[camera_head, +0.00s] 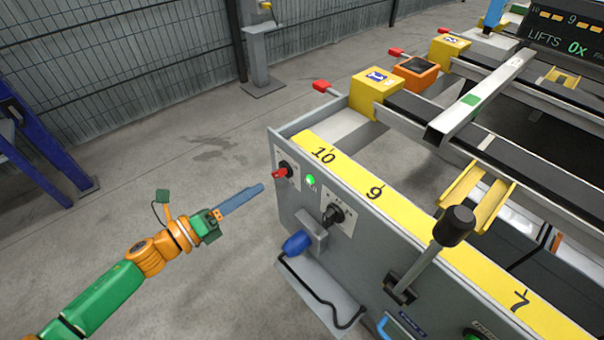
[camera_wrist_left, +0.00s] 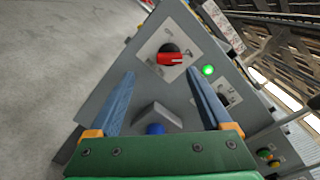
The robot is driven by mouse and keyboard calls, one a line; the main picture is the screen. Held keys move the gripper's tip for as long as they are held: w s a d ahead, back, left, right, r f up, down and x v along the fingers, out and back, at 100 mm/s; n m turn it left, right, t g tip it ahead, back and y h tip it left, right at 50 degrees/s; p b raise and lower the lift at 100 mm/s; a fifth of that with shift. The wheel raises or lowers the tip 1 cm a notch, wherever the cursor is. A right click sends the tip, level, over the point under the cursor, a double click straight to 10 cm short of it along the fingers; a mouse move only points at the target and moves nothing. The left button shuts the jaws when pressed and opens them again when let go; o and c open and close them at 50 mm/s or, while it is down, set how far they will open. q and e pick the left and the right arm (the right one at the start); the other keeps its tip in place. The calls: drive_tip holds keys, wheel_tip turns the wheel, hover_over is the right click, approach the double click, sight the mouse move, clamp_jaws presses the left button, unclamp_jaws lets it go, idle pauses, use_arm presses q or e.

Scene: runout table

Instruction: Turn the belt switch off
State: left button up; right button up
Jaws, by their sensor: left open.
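A red-handled rotary switch (camera_head: 283,171) on a square pale plate is on the left end of the grey control panel. A lit green lamp (camera_head: 310,181) is just right of it. A black rotary switch (camera_head: 335,214) on another plate is lower right. The label text is too small to read. My left gripper (camera_head: 262,187) is open and empty, left of the panel, with its blue fingers pointing at it. In the left wrist view, the red switch (camera_wrist_left: 172,58) shows just beyond the fingertips, between and slightly above them. My right gripper is not in view.
A blue part on a bracket (camera_head: 297,243) juts out below the switches. A black-knobbed lever (camera_head: 454,226) stands to the right. A yellow numbered strip (camera_head: 400,211) runs along the panel top. The floor left of the panel is clear.

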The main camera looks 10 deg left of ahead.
sight(275, 175)
use_arm(q)
drive_tip(key=shift+w+d+r+m+h, duration=0.15)
drive_tip(key=shift+w+d+r+m, duration=0.15)
drive_tip(key=shift+d, duration=0.1)
drive_tip(key=shift+w+d+r+m+h, duration=0.15)
drive_tip(key=shift+d+r+m, duration=0.15)
drive_tip(key=shift+d, duration=0.1)
drive_tip(key=x, duration=0.4)
drive_tip(key=shift+w+d+f+p, duration=0.1)
drive_tip(key=shift+w+d+p, duration=0.15)
drive_tip(key=shift+w+p, duration=0.05)
clamp_jaws()
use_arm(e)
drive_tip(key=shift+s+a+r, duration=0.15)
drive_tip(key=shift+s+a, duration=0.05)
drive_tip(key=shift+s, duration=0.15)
